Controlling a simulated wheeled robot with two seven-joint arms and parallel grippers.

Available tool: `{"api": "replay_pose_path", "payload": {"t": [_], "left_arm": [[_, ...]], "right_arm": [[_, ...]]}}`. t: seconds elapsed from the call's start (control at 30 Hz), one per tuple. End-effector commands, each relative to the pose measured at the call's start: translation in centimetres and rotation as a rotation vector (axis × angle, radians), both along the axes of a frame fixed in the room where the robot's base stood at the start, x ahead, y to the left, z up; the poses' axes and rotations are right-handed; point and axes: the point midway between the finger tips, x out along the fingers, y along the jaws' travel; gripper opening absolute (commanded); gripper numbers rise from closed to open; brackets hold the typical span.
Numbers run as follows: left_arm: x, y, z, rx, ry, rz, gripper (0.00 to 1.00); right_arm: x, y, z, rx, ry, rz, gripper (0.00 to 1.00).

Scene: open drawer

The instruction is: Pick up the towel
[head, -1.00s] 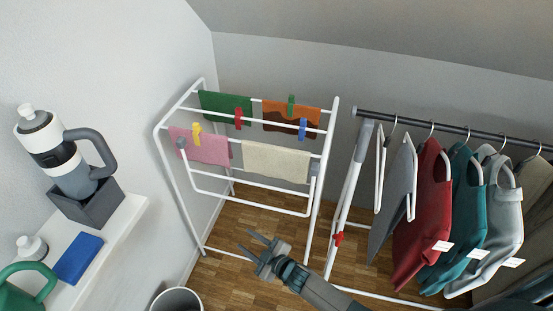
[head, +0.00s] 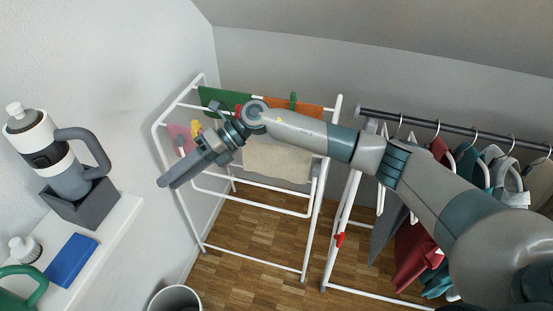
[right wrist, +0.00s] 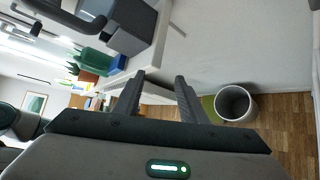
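Several towels hang on a white drying rack (head: 258,206) in the head view. They are a green towel (head: 222,98), an orange towel (head: 310,110), a pink towel (head: 181,136) and a cream towel (head: 280,163). My right gripper (head: 164,183) points down and left, at the rack's left side, holding nothing. In the right wrist view its two fingers (right wrist: 161,78) stand apart with nothing between them. No towel shows in that view. My left gripper is not in view.
A bin (head: 176,298) stands on the floor. A clothes rail (head: 455,130) with hung garments is at right.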

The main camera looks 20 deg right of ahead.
Motion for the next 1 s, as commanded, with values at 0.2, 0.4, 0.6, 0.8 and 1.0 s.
{"api": "replay_pose_path", "payload": {"t": [0.2,0.4,0.6,0.8,1.0], "left_arm": [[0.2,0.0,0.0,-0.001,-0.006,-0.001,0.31],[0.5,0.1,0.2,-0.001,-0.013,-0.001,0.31],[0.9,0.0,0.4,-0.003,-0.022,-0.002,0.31],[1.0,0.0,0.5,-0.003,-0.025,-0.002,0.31],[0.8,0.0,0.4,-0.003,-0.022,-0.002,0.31]], "right_arm": [[1.6,-7.1,-0.3,-0.376,-0.215,0.177,0.38],[4.5,-16.2,1.2,-0.742,-0.350,0.268,0.38],[6.8,-23.5,4.0,-1.010,-0.411,0.291,0.38],[7.4,-26.0,5.2,-1.101,-0.423,0.294,0.38],[7.4,-26.0,5.2,-1.103,-0.422,0.294,0.38]]}}
